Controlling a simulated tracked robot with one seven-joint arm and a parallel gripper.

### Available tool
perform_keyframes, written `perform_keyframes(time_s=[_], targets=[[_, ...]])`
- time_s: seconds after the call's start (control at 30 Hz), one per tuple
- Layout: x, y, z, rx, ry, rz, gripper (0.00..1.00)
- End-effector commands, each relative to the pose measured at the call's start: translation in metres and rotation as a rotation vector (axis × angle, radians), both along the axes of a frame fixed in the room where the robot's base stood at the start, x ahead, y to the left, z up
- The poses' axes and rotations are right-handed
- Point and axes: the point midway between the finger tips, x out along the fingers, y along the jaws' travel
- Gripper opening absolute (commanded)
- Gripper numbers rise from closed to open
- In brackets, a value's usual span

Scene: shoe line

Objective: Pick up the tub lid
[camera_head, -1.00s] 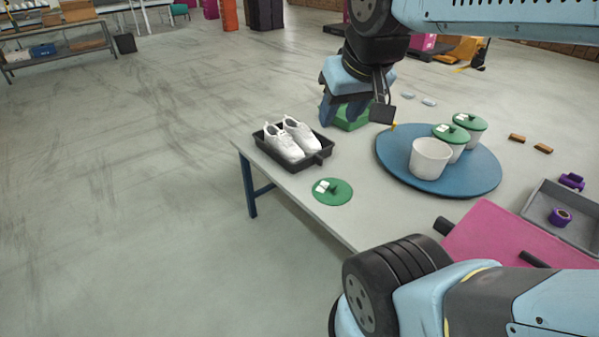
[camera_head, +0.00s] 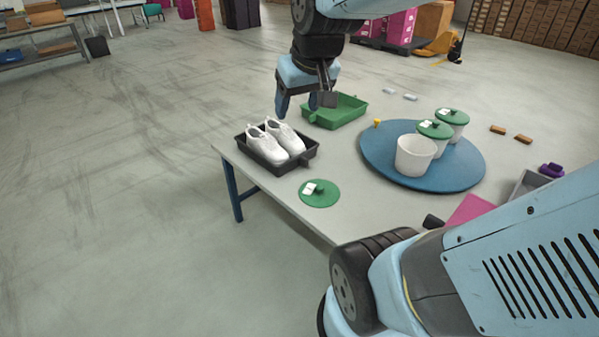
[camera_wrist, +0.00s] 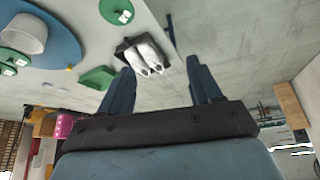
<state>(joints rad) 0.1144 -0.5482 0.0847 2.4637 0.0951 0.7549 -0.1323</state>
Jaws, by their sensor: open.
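The green tub lid (camera_head: 319,194) lies flat on the table near its front left edge, with a knob and a white label on top. It also shows at the top of the wrist view (camera_wrist: 117,11). An open white tub (camera_head: 415,156) stands on the blue round board (camera_head: 375,170). Two more tubs behind it wear green lids (camera_head: 435,129). My gripper (camera_head: 297,108) is open and empty, above and behind the shoe tray. In the wrist view its two fingers (camera_wrist: 160,85) are spread apart, with the white shoes showing beyond them. The lid is well away from the fingers.
A black tray (camera_head: 272,166) with white shoes (camera_head: 276,140) sits at the left edge, just behind the lid. A green tray (camera_head: 337,112) lies behind it. Orange-brown blocks (camera_head: 505,133) and a grey tray (camera_head: 525,186) are at the right. Bare table surrounds the lid.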

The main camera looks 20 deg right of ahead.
Motion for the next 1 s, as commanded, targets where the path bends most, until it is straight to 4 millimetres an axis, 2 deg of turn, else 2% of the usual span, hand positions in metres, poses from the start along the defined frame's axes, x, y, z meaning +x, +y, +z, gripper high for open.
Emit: perform_keyframes(time_s=[0.1,0.27,0.5,0.8,1.0], targets=[[0.034,-0.007,-0.018,-0.002,0.015,0.013,0.64],[0.075,-0.018,-0.043,-0.001,0.022,0.031,0.64],[0.130,-0.045,-0.092,0.004,0.029,0.042,0.64],[0.182,-0.090,-0.167,0.013,0.035,0.030,0.64],[0.205,-0.124,-0.225,0.018,0.042,0.006,0.64]])
